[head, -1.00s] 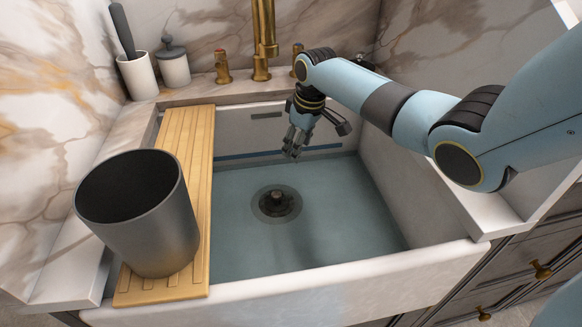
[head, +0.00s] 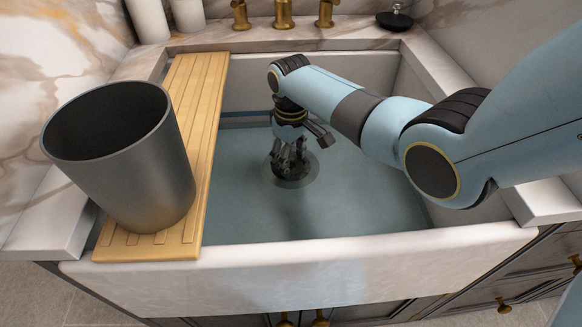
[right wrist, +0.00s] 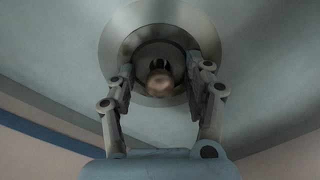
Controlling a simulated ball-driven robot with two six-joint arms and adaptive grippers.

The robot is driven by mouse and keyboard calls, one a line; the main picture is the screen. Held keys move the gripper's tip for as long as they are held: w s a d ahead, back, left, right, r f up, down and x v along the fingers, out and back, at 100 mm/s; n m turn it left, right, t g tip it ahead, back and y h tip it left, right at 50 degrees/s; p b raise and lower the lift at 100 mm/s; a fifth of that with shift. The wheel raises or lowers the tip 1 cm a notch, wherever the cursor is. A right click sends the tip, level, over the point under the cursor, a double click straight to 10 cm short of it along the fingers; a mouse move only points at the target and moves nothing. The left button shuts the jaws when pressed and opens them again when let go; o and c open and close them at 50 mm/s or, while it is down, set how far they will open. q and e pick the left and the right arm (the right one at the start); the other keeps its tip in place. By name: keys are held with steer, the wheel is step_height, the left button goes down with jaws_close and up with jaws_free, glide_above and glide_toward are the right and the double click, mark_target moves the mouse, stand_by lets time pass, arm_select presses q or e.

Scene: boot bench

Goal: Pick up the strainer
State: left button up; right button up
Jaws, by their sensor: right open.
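The strainer (right wrist: 160,83) sits in the round metal drain at the bottom of the sink, its small knob upright in the middle. In the head view the strainer (head: 291,172) is dark and partly hidden behind my fingers. My right gripper (head: 288,160) points down just above the drain. In the right wrist view its two fingers (right wrist: 160,88) are apart, one on each side of the knob, with a gap to it on both sides. Whether the fingertips reach down to the knob's height is unclear. My left gripper is not in view.
A wooden board (head: 196,92) spans the sink's left side with a dark grey bin (head: 140,175) on it. The sink's front wall (head: 300,255) stands close. A brass tap (head: 283,12) and a black knobbed disc (head: 395,20) are on the back ledge.

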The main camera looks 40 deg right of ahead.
steer(key=c, duration=0.7)
jaws_close()
steer(key=shift+r, duration=0.1)
step_height(320, 180, up, 4)
steer(key=shift+w+r+p, duration=0.1)
steer(key=shift+p, duration=0.95)
steer(key=s+d+r+p, duration=0.2)
steer(key=d+r, duration=0.4)
steer(key=d, duration=0.5)
steer(key=shift+s+r+p, duration=0.35)
steer(key=shift+s+r, duration=0.05)
steer(key=shift+s, duration=0.45)
